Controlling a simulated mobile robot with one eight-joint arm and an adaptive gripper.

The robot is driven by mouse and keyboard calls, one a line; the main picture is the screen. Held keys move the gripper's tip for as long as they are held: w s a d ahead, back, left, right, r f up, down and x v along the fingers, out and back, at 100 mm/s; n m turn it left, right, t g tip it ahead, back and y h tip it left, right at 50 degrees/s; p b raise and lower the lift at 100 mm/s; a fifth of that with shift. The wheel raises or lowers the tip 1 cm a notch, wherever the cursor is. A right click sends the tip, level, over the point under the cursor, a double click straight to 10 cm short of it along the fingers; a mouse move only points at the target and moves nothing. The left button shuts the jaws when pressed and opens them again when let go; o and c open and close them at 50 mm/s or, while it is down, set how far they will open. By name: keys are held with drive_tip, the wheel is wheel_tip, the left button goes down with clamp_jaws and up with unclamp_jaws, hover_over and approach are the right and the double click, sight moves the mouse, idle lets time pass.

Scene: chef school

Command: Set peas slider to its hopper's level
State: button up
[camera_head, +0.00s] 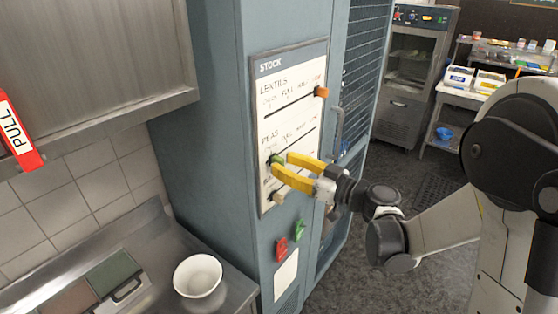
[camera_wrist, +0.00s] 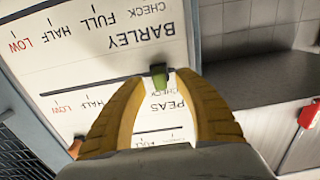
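The white STOCK board (camera_head: 262,120) hangs on the blue-grey cabinet, with rows for lentils, peas and barley. The green peas slider (camera_head: 276,158) is at the left end of the peas row, by the CHECK end of the scale. My gripper (camera_head: 282,164) has its yellow fingers pointed at the board by this slider. In the wrist view, which is upside down, the green slider (camera_wrist: 158,75) is between the fingertips, with gaps beside it. My gripper (camera_wrist: 160,82) is open. Contact cannot be told. No hopper level is readable.
The orange lentils slider (camera_head: 321,92) is at the LOW end; the beige slider (camera_head: 278,198) is below my fingers. A cabinet handle (camera_head: 338,130) is right of the board. A white bowl (camera_head: 198,276) stands on the counter at lower left.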

sight(287, 147)
drive_tip(key=shift+x, duration=1)
clamp_jaws()
drive_tip(key=shift+d, duration=0.1)
drive_tip(key=w+d+b, duration=0.1)
drive_tip(key=w+d, duration=0.3)
drive_tip(key=w, duration=0.1)
drive_tip(key=shift+w+d+b, duration=0.15)
drive_tip(key=shift+w+b, duration=0.15)
drive_tip(key=shift+b, duration=0.05)
drive_tip(key=shift+s, duration=0.1)
unclamp_jaws()
